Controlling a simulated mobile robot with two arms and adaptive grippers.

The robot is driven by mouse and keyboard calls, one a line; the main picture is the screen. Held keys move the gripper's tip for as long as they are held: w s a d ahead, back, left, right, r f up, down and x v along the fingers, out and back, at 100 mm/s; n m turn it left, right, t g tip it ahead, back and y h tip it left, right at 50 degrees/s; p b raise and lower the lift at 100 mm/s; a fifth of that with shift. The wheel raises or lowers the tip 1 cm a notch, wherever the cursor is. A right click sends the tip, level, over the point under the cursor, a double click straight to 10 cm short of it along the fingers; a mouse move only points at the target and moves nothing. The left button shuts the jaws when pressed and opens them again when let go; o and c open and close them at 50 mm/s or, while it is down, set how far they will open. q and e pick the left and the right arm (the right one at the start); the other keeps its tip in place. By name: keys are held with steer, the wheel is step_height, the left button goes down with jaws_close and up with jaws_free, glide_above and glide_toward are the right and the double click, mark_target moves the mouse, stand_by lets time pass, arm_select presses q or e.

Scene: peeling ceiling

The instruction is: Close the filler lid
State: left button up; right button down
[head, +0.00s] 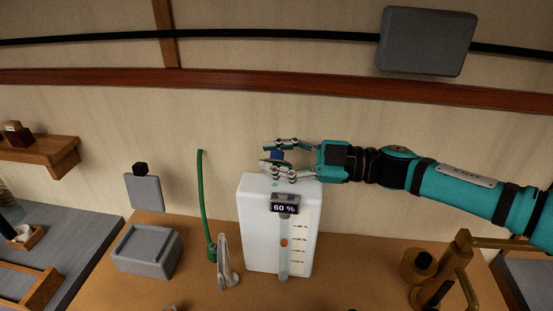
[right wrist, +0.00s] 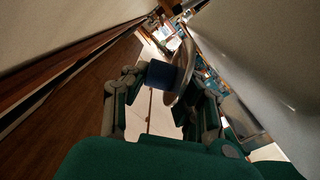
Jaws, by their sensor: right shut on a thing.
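My right gripper (head: 268,155) reaches in from the right just above the tank's top. In the right wrist view the blue piece (right wrist: 165,75) shows between the fingers, next to a pale round disc (right wrist: 182,75). The fingers partly hide the piece in the head view. The filler opening is not clearly visible. My left gripper is not in view.
A green hose (head: 203,190) rises left of the tank, near a grey metal handle (head: 224,262). A grey box (head: 147,250) stands farther left. A brass tap (head: 455,270) is at the right. The wall is close behind the tank.

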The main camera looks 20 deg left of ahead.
steer(key=shift+s+d+f+n+b, duration=0.1)
steer(key=shift+s+n+b, duration=0.1)
steer(key=shift+n+b, duration=0.45)
steer(key=shift+s+d+n+b, duration=0.1)
steer(key=shift+s+n+b, duration=0.2)
steer(key=shift+n, duration=0.55)
steer(key=c, duration=1.4)
jaws_free()
steer(key=shift+o, duration=1.3)
steer(key=shift+a+f, duration=0.1)
steer(key=v, duration=1.2)
